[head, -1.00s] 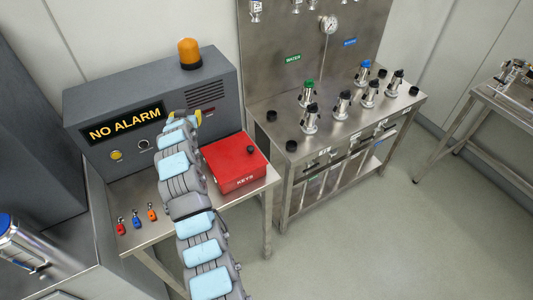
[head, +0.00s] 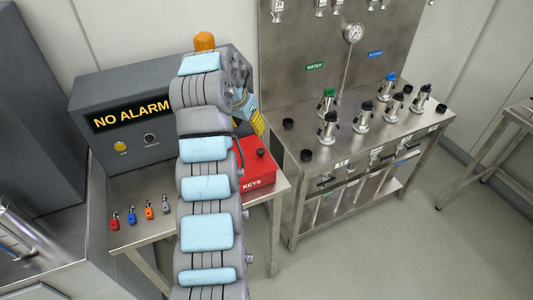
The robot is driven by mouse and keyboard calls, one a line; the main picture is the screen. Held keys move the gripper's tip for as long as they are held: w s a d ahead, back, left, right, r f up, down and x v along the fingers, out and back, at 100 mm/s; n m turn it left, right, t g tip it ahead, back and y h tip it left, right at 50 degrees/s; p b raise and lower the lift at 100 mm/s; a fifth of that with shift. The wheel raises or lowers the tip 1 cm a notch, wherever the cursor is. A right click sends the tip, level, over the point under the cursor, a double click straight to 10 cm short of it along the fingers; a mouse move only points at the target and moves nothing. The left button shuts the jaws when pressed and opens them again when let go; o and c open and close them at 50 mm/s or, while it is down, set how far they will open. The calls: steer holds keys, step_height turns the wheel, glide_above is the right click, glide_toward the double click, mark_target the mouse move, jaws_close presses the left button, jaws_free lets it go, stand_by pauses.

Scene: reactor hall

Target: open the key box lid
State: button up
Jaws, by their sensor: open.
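The red key box (head: 258,178), marked KEYS on its front, sits on the right part of the steel table. Its lid (head: 255,163) looks closed and has a small black knob (head: 261,152) on top. My arm hides the left part of the box. My gripper (head: 260,124), with yellow fingers, is above and behind the box in the picture, apart from the knob. It is open and nothing shows between its fingers.
The grey alarm cabinet (head: 112,140) reading NO ALARM stands at the back, with an orange beacon (head: 204,41). A steel bench (head: 345,140) with valves stands to the right.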

mark_target(260, 150)
steer(key=b+x, duration=0.1)
steer(key=x, duration=1.6)
steer(key=shift+b, duration=0.3)
steer(key=shift+r, duration=0.1)
jaws_close()
